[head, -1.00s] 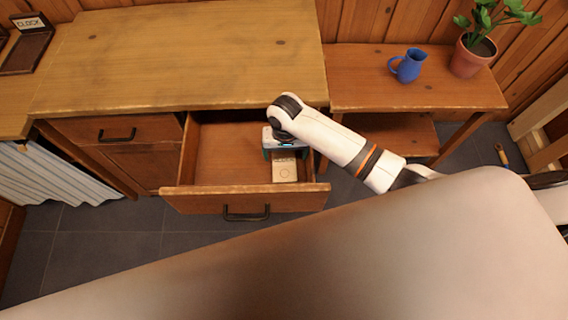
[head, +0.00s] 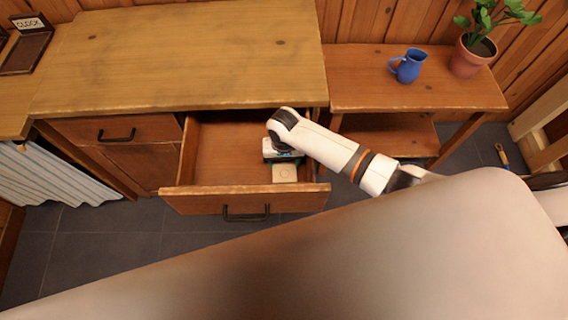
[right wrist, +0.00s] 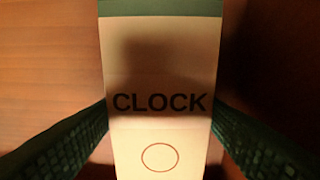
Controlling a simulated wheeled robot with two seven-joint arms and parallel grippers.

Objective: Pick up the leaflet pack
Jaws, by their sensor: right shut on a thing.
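The leaflet pack (head: 285,174) is a cream block in the open drawer (head: 222,148), near its right front corner. In the right wrist view the pack (right wrist: 160,75) shows a green band at the top, the word CLOCK and a circle outline. My right gripper (head: 284,164) is over the pack in the head view and hides its back part. In the right wrist view its two dark green fingers (right wrist: 160,128) are shut on the pack's left and right sides. I cannot tell whether the pack is off the drawer floor. My left gripper is not in view.
The wooden cabinet top (head: 190,55) is clear above the drawer. A lower side table (head: 440,95) on the right holds a blue jug (head: 408,66) and a potted plant (head: 472,52). A dark tray (head: 27,48) labelled CLOCK is at the far left.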

